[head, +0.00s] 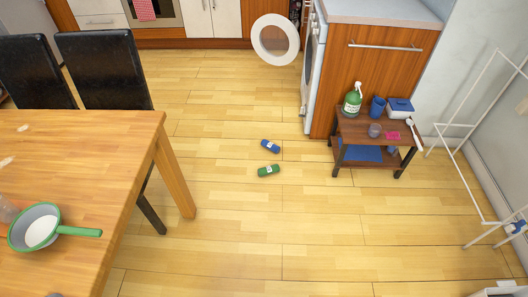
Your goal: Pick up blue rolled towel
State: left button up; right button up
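A blue rolled towel (270,146) with a pale label band lies on the wooden floor near the middle of the head view. A green rolled towel (268,170) with a similar band lies just in front of it, a small gap apart. Neither of my grippers shows in the head view. Nothing is touching the blue towel.
A wooden table (75,150) with a green-handled pan (45,228) and black chairs (105,70) stand at the left. A small side table (365,128) holds a green bottle (352,100) and other items. A white drying rack (465,140) stands at right. Floor around the towels is clear.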

aim_at(270, 145)
jog(key=i+j+z, duration=0.1)
jog(key=i, duration=0.15)
jog(key=i+l, duration=0.25)
jog(key=l, duration=0.15)
jog(key=i+l, duration=0.25)
jog(key=l, duration=0.15)
jog(key=i+l+u, duration=0.1)
jog(key=i+l, duration=0.15)
jog(key=l, duration=0.2)
